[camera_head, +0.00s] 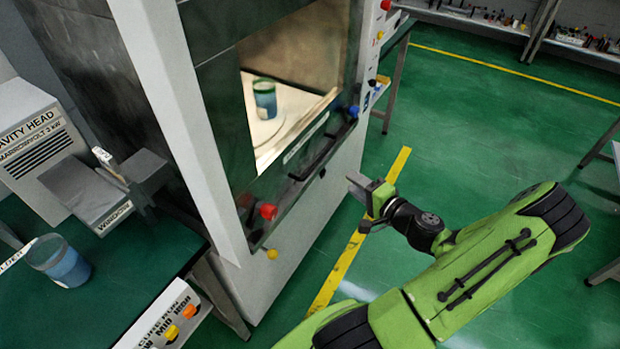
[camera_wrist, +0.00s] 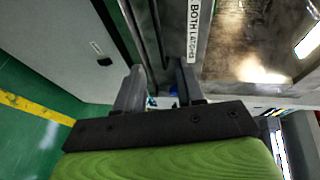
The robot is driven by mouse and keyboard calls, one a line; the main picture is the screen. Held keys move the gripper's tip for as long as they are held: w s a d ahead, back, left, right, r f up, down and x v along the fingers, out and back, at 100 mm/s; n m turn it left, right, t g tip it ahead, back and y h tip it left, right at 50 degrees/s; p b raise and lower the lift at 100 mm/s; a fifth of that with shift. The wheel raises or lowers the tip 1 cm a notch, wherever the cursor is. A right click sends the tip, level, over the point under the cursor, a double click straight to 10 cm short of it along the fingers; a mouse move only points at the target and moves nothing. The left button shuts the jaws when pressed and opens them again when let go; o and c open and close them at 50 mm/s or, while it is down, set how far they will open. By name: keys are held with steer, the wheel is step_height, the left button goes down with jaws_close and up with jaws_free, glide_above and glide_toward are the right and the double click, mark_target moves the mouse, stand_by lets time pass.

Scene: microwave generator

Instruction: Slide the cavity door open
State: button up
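The cavity door (camera_head: 225,105) is a dark framed panel on the front of the tall cabinet, with a bright window area. Through that area a blue jar with a green lid (camera_head: 265,101) shows inside; I cannot tell whether glass covers it. A black bar handle (camera_head: 318,160) runs along the door's lower edge, below a white label (camera_head: 305,138). In the wrist view the label (camera_wrist: 193,28) reads "BOTH LATCHES". My gripper (camera_head: 356,184) is open and empty, right of and below the handle. In the wrist view its fingers (camera_wrist: 158,78) are apart, with dark bars beyond them.
A red knob (camera_head: 267,211) and a blue knob (camera_head: 353,111) sit at the door's lower corners. A yellow knob (camera_head: 272,254) hangs below the red one. A bench (camera_head: 125,265) with a blue beaker (camera_head: 62,264) stands at left.

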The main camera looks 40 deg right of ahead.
mark_target(321, 156)
steer(key=w+f, duration=0.1)
steer(key=w, duration=0.4)
steer(key=w+d+f+b, duration=0.1)
steer(key=w, duration=0.4)
steer(key=w+f, duration=0.1)
steer(key=w, duration=0.4)
steer(key=shift+w+d+f, duration=0.1)
steer(key=shift+w+d, duration=0.2)
steer(key=shift+d, duration=0.05)
jaws_close()
